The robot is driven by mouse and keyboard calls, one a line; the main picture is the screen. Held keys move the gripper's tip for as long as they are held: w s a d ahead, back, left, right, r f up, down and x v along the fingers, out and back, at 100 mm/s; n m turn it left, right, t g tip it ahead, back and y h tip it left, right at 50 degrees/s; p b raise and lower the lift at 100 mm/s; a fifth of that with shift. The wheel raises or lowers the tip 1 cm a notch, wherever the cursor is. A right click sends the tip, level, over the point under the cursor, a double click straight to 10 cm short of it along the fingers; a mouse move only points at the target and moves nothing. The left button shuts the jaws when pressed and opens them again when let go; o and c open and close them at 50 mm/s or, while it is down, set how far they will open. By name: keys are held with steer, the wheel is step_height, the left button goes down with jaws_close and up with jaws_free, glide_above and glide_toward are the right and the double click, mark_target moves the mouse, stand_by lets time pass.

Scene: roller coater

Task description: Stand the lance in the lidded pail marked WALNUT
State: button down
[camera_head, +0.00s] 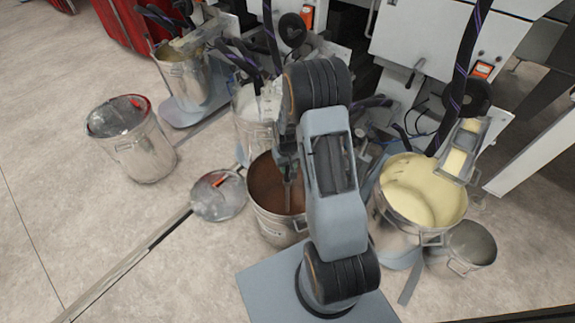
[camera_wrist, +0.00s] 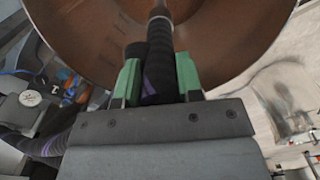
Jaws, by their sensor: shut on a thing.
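My gripper (camera_wrist: 157,82) has green fingers shut on the lance (camera_wrist: 160,45), a black hose with a purple stripe and a thin metal tip. In the wrist view the lance points into an open pail (camera_wrist: 85,25) with brown insides. In the head view my gripper (camera_head: 288,160) is over this brown pail (camera_head: 268,225), and a thin rod reaches down inside it. Whether the tip touches the bottom is hidden. A round grey lid (camera_head: 218,196) with an orange handle lies on the floor beside the pail. I cannot read WALNUT on any pail.
A closed pail (camera_head: 150,150) with a red-edged lid stands at left. Another pail (camera_head: 190,85) and white machines (camera_head: 440,45) with hoses are behind. A long bar (camera_head: 130,262) crosses the open floor.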

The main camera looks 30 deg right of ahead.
steer(key=shift+f+b, duration=0.35)
steer(key=shift+f, duration=0.2)
steer(key=c, duration=0.7)
jaws_free()
step_height(320, 180, up, 14)
steer(key=p, duration=0.4)
steer(key=s+a+r+t+p, duration=0.1)
steer(key=s+a+r+p, duration=0.2)
steer(key=r, duration=1)
steer(key=s+a+r+n+t+p, duration=0.1)
steer(key=s+a+r+p, duration=0.2)
steer(key=s+r+p, duration=0.4)
steer(key=s+a+r+t+p, duration=0.1)
steer(key=s+a+r+p, duration=0.2)
steer(key=r+p, duration=1)
steer(key=shift+s+a+r+t+p, duration=0.1)
steer(key=shift+s+r, duration=0.4)
steer(key=shift+r, duration=0.7)
steer(key=shift+s+a+r+t+p, duration=0.15)
steer(key=shift+s+r, duration=0.4)
steer(key=shift+r, duration=0.6)
steer(key=shift+s+a+r+t+p, duration=0.1)
steer(key=shift+s+r, duration=0.4)
steer(key=shift+r, duration=0.7)
steer(key=shift+c, duration=0.3)
